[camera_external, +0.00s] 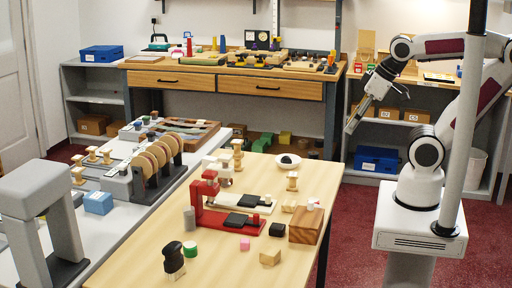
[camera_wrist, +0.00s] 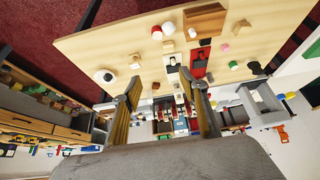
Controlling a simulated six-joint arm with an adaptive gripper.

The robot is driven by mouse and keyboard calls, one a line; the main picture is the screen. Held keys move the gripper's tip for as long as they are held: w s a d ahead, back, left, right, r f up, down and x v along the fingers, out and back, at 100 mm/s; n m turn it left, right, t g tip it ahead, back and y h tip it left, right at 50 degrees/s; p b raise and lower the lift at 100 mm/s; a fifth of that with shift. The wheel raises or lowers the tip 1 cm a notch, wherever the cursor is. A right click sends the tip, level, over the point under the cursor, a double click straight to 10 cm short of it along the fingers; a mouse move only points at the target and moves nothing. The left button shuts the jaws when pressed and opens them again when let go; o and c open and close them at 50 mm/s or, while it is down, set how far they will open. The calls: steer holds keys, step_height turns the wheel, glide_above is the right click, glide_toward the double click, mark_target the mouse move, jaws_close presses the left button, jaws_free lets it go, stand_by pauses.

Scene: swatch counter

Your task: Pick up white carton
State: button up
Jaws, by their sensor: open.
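I cannot clearly make out a white carton. A small white item with some red (camera_external: 313,203) shows by the top of the wooden box (camera_external: 305,226) near the table's right edge. A small white piece also shows beside that box in the wrist view (camera_wrist: 192,32), but I cannot tell if it is the same item. My gripper (camera_external: 351,125) is raised beyond the table's right side, well apart from these things. In the wrist view its two fingers (camera_wrist: 165,86) are spread, with nothing held between them.
A grey counter stands left. Red floor lies between table and my base.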

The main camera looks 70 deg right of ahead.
steer(key=w+d+f+m+t+h, duration=0.1)
steer(key=w+d+f+t, duration=0.15)
steer(key=w, duration=1.25)
steer(key=w+d+f+t, duration=0.1)
steer(key=w+d+f, duration=0.15)
steer(key=w, duration=1.25)
steer(key=w+d+f+t, duration=0.2)
steer(key=w+d+f, duration=0.4)
steer(key=w, duration=0.4)
steer(key=t+h, duration=0.1)
steer(key=t, duration=0.1)
glide_toward(214, 158)
steer(key=w, duration=0.1)
steer(key=w+f, duration=0.1)
steer(key=w, duration=0.1)
steer(key=shift+d+f+m, duration=0.2)
steer(key=shift+f+m, duration=0.1)
steer(key=shift+m, duration=0.1)
steer(key=shift+w, duration=0.2)
steer(key=shift+x, duration=1.15)
